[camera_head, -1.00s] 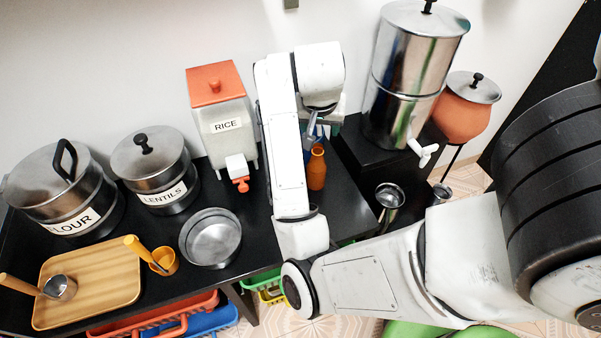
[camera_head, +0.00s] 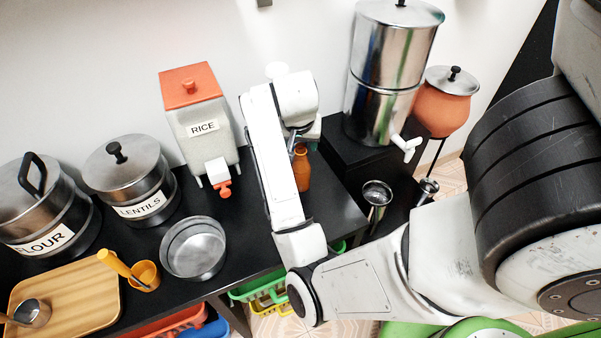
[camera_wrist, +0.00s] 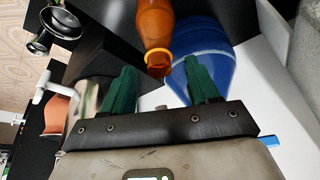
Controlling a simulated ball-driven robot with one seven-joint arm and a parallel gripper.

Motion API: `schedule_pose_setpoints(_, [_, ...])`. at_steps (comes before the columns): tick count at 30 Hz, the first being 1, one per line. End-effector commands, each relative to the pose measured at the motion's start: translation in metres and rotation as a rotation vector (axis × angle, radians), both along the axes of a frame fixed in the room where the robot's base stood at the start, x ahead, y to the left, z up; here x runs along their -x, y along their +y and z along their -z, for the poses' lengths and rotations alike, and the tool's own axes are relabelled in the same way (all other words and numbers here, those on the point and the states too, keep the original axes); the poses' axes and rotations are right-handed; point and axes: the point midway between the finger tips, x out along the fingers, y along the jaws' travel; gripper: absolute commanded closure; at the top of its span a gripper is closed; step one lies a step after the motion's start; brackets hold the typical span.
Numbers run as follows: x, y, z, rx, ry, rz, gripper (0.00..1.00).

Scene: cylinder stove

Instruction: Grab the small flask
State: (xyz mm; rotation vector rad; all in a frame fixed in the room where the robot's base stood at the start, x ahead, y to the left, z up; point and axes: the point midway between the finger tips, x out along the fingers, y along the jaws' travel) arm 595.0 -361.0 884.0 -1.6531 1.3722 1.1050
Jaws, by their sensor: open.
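The small flask is an orange-brown bottle (camera_head: 301,168), upright on the black counter just right of my arm in the head view. In the wrist view the flask (camera_wrist: 154,28) is at the top centre, its open mouth facing the gap between my fingers. My gripper (camera_wrist: 158,72) is open, with one green finger on each side of that gap and nothing held. The flask's mouth shows just beyond the fingertips, apart from them. In the head view my wrist covers most of the gripper, just above the flask.
A blue rounded object (camera_wrist: 208,60) stands close beside the flask. The rice dispenser (camera_head: 198,115) is left of my arm, a metal pan (camera_head: 193,248) nearer. The tall steel water dispenser (camera_head: 388,75) stands right on a black block. Metal cups (camera_head: 377,194) are below it.

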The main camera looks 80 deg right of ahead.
Motion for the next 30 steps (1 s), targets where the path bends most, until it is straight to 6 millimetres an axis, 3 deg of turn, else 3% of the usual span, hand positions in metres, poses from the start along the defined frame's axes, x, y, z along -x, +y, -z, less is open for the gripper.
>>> schedule_pose_setpoints(11, [-0.0004,-0.0036,0.0091,0.0,0.0,0.001,0.42])
schedule_pose_setpoints(30, [-0.0004,-0.0034,0.0088,0.0,0.0,0.001,1.0])
